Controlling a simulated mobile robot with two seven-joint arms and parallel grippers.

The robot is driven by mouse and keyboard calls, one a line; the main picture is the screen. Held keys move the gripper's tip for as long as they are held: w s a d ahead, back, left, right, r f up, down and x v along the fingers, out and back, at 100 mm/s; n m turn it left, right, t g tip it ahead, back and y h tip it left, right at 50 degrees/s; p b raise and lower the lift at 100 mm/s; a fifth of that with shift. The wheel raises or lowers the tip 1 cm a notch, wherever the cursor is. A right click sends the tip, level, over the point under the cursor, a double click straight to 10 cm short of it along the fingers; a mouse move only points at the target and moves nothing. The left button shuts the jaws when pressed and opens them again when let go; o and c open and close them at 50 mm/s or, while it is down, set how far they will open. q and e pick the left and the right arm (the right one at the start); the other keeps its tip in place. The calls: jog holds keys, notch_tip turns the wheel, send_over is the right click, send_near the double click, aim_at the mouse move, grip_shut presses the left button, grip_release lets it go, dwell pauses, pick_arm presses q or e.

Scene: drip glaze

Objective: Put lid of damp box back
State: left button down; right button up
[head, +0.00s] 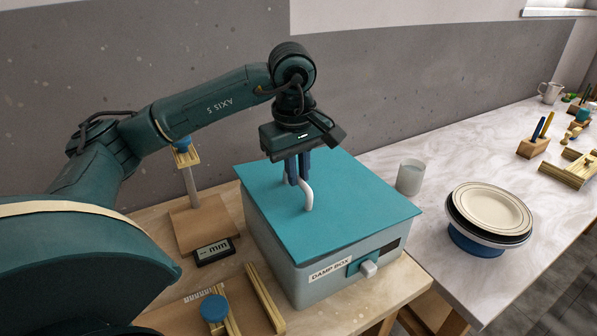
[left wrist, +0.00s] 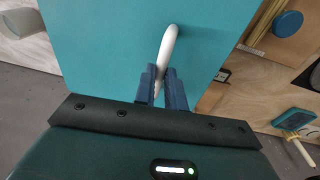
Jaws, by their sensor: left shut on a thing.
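The damp box (head: 290,262) is a grey box with a "DAMP BOX" label and a small latch on its front, standing on the wooden bench. Its flat teal lid (head: 350,205) lies over the top of the box; I cannot tell whether it is fully seated. A white curved handle (head: 309,197) rises from the lid. My left gripper (head: 298,182) comes down from above and is shut on the handle. In the left wrist view the blue fingers (left wrist: 163,90) pinch the white handle (left wrist: 166,50) over the teal lid (left wrist: 105,45). My right gripper is out of view.
A height gauge (head: 190,190) on a wooden base and a small "mm" display (head: 214,252) stand left of the box. A frosted cup (head: 410,177) and stacked plates (head: 490,212) on a blue stand are to the right. Wooden rails (head: 265,298) lie front left.

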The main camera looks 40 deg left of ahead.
pick_arm(q)
jog(key=shift+f, duration=0.3)
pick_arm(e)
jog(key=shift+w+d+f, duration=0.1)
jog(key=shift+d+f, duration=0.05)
pick_arm(q)
jog(key=c, duration=1.5)
grip_release()
jog(key=shift+o, duration=0.2)
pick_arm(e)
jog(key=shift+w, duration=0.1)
pick_arm(q)
jog(key=shift+r, duration=0.5)
notch_tip(320, 180, up, 11)
jog(key=s+p, duration=0.1)
jog(key=p, duration=0.1)
jog(key=shift+s+d, duration=0.15)
jog(key=shift+d, duration=0.05)
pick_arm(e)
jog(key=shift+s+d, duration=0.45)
